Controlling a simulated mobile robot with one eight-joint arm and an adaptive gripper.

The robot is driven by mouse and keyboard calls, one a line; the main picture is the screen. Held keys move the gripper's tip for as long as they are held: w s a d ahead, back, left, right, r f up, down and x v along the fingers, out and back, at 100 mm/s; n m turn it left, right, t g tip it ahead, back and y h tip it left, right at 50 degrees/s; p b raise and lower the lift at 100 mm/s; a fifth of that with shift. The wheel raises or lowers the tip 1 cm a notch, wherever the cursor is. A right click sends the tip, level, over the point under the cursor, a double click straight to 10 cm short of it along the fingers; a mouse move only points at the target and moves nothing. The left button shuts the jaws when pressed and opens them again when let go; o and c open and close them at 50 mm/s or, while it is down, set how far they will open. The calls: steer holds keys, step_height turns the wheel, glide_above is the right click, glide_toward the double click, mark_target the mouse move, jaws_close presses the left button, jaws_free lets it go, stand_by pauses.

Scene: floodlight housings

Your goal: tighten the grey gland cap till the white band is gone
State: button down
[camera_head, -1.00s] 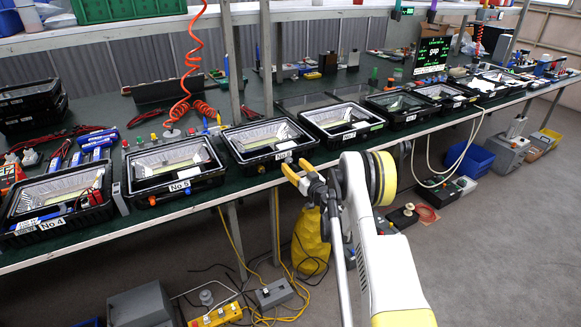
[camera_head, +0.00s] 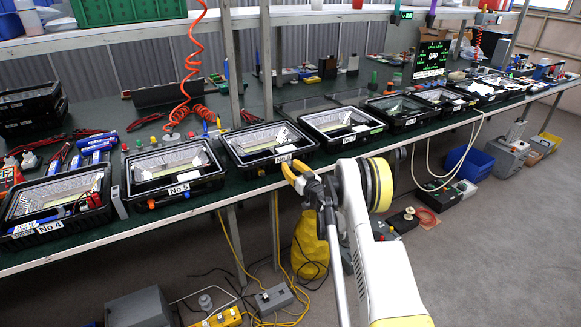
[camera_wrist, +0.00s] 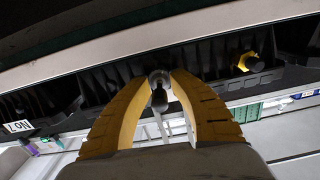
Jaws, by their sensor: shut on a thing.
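My gripper (camera_wrist: 158,82) has its yellow fingers closed around a small grey, round cap (camera_wrist: 160,80) in the wrist view. The cap's dark tip faces the camera, between the fingertips. I cannot make out a white band there. Behind it runs a black finned housing wall. In the head view my gripper (camera_head: 292,168) is at the bench's front edge, by the lower right corner of the No 6 housing (camera_head: 242,167). The cap itself is hidden in that view.
A yellow and black gland (camera_wrist: 250,62) sits on the same side in the wrist view. Housings No 5 (camera_head: 133,196) and No 7 (camera_head: 322,139) flank No 6. A dark display (camera_head: 431,56) shows green "gap" text. Floor in front is partly cluttered.

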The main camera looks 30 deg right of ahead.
steer(key=m, duration=0.5)
steer(key=shift+d+m, duration=0.1)
steer(key=shift+m, duration=0.2)
steer(key=m, duration=0.5)
steer(key=shift+w, duration=0.1)
stand_by(0.4)
steer(key=c, duration=1.1)
jaws_free()
